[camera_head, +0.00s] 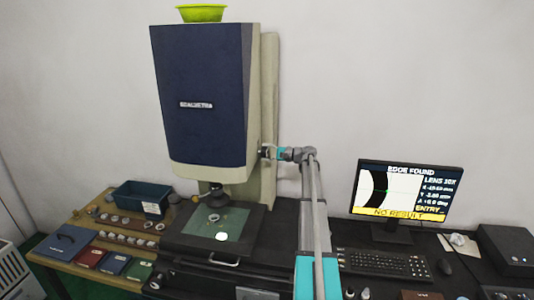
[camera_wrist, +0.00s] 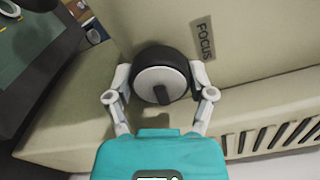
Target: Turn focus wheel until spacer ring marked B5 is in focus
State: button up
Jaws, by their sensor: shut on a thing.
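The focus wheel (camera_wrist: 160,80) is a black-rimmed knob with a pale face, beside a label reading FOCUS (camera_wrist: 203,40). My gripper (camera_wrist: 160,88) is shut on it, one finger on each side of the rim. In the head view my gripper (camera_head: 268,152) is at the right side of the blue and cream measuring machine (camera_head: 200,95). A ring lies on the greenish stage plate (camera_head: 232,222) under the lens; its marking is too small to read. The monitor (camera_head: 405,192) shows a sharp dark arc with a green cross, EDGE FOUND, LENS 10X and NO RESULT.
Several rings lie on the wooden bench (camera_head: 75,232) at left, with a dark teal bin (camera_head: 142,198) behind. A yellow-green bowl (camera_head: 202,13) sits on top of the machine. A keyboard (camera_head: 385,264) and mouse (camera_head: 444,267) lie before the monitor.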

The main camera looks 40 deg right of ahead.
jog(key=shift+w+n, duration=0.1)
jog(key=shift+n, duration=0.4)
jog(key=o, duration=1.1)
jog(key=v, duration=1.2)
